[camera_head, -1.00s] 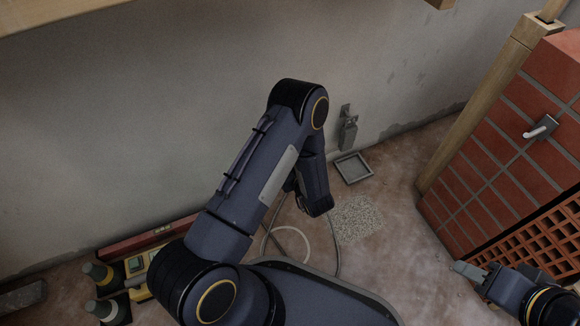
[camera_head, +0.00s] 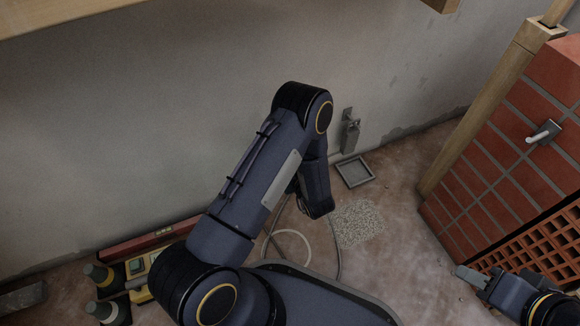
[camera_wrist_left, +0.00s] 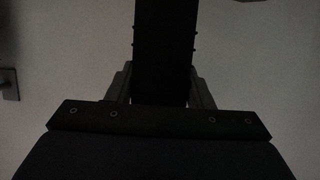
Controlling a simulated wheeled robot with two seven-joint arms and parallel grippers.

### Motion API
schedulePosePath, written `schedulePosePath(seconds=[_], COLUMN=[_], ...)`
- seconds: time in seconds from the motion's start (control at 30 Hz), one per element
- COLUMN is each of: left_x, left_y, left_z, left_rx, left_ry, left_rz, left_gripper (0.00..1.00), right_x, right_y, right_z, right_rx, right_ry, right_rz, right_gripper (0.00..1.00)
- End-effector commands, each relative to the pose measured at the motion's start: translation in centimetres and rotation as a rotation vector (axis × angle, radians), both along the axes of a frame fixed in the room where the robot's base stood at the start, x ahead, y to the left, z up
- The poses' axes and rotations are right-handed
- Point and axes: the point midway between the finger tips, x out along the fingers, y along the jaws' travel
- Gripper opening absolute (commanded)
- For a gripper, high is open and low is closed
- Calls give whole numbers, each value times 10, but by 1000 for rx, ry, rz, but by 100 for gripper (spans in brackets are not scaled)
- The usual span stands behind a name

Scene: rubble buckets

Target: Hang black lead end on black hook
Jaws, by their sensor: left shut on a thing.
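In the left wrist view my left gripper (camera_wrist_left: 160,88) is shut on a broad dark thing (camera_wrist_left: 164,50), with one finger on each side of it. The thing runs up out of the picture, and I cannot make out its full shape. In the head view my left arm hides that gripper. A thin grey cable (camera_head: 337,255) loops on the floor behind the arm. My right gripper (camera_head: 472,276) is low at the right, near the bricks; its finger gap is unclear. I cannot pick out a black hook for certain; a dark fitting (camera_wrist_left: 9,84) shows at the left wrist view's left edge.
A metal bracket (camera_head: 349,130) is on the wall above a square grey tray (camera_head: 354,171). A brick wall (camera_head: 500,150) with a grey handle (camera_head: 543,132) stands right. Gravel (camera_head: 357,224) lies on the floor.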

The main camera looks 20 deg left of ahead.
Motion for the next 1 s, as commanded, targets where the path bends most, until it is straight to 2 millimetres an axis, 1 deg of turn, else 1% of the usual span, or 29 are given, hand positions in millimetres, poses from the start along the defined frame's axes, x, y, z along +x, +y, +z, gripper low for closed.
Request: schedulePosePath(seconds=[0.63, 1.0], left_x=[16, 17], left_y=[18, 19], left_z=[1, 1], left_rx=[1, 1], left_ry=[-2, -2], left_rz=[1, 0], left_gripper=[20, 20], right_x=[0, 0], right_y=[0, 0], right_z=[-1, -1], right_rx=[0, 0], right_ry=[0, 0], right_rz=[0, 0], right_gripper=[36, 36])
